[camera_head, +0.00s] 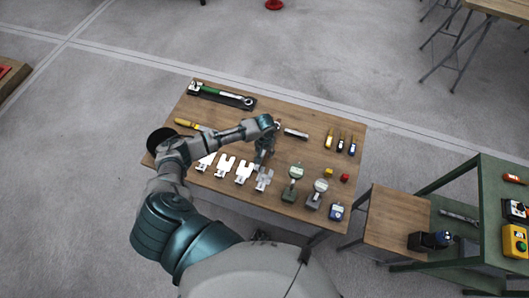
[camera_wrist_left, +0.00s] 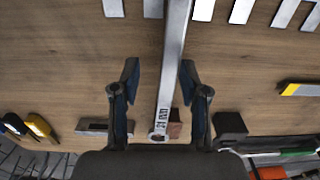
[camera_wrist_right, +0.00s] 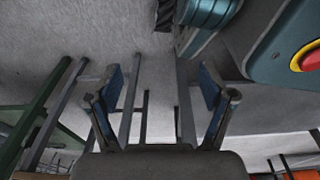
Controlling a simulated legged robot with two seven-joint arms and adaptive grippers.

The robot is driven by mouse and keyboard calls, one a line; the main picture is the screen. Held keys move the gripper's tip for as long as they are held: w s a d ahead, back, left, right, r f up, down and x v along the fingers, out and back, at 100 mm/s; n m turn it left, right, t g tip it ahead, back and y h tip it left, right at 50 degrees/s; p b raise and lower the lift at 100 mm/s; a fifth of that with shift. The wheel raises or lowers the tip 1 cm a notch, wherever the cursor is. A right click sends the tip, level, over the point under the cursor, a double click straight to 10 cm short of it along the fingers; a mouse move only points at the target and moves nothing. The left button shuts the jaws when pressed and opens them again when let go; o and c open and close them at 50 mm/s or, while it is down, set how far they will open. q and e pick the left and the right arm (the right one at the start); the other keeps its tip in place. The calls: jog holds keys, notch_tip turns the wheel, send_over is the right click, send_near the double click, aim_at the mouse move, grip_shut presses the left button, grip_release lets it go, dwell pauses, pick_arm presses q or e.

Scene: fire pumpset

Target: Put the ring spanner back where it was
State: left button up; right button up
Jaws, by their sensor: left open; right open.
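A long silver spanner (camera_wrist_left: 172,70) with a marked lower end runs between the two fingers of my left gripper (camera_wrist_left: 158,80) in the left wrist view. The fingers are open, with gaps on both sides of its shank. Whether its far end touches the table I cannot tell. In the head view my left gripper (camera_head: 264,156) is over the middle of the wooden table (camera_head: 225,112) and mostly hides the spanner. My right gripper (camera_wrist_right: 160,95) is open and empty, away from the table.
White fork-shaped pieces (camera_head: 224,166) and gauges (camera_head: 292,180) line the near edge. A torque wrench (camera_head: 222,95) lies in a black tray at the back left. A grey bar (camera_head: 296,133) lies just right of the gripper. A green bench (camera_head: 505,172) stands at right.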

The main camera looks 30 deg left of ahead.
pick_arm(q)
notch_tip(320, 180, up, 12)
jog(key=p, duration=0.2)
jog(key=shift+f, duration=0.25)
pick_arm(e)
jog(key=s+f, duration=0.1)
jog(key=s, duration=0.2)
jog(key=s+d+f, duration=0.1)
jog(key=s, duration=0.1)
jog(key=shift+s+f, duration=0.1)
jog(key=shift+f, duration=0.2)
pick_arm(q)
jog(key=shift+s+a, duration=0.1)
jog(key=shift+s, duration=0.05)
